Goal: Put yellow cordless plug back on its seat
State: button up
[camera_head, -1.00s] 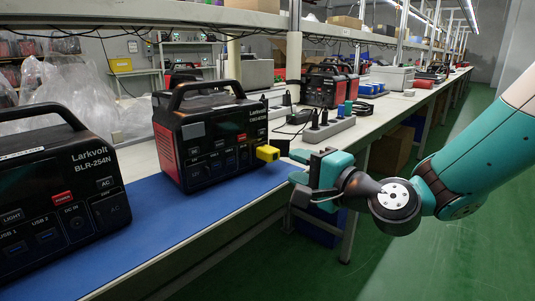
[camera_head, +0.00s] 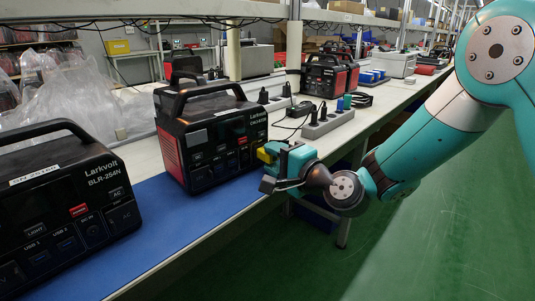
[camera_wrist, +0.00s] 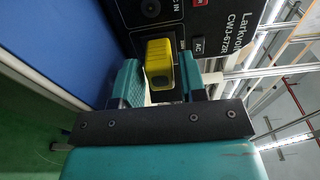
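The yellow cordless plug (camera_head: 264,156) sits at the front socket area of the black and red power station marked CWJ-672R (camera_head: 212,136). In the wrist view the plug (camera_wrist: 160,62) sticks out from the panel, beside the AC label. My gripper (camera_head: 276,166) is at the plug. A grey power strip (camera_head: 327,124) with several black plugs lies on the bench to the right. I cannot tell which seat is the plug's own.
Another power station, BLR-254N (camera_head: 65,210), stands at the left on the blue mat (camera_head: 165,215). Coiled black cables (camera_head: 361,100) and more power stations (camera_head: 330,76) are further back. A shelf (camera_head: 150,12) runs above the bench. The green aisle floor is clear.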

grip_shut()
jog(key=shift+d, duration=0.1)
dwell(0.4)
jog(key=shift+b+v, duration=1.5)
jog(key=shift+v, duration=0.05)
jog(key=shift+s+d, duration=0.3)
jog(key=shift+r, duration=0.1)
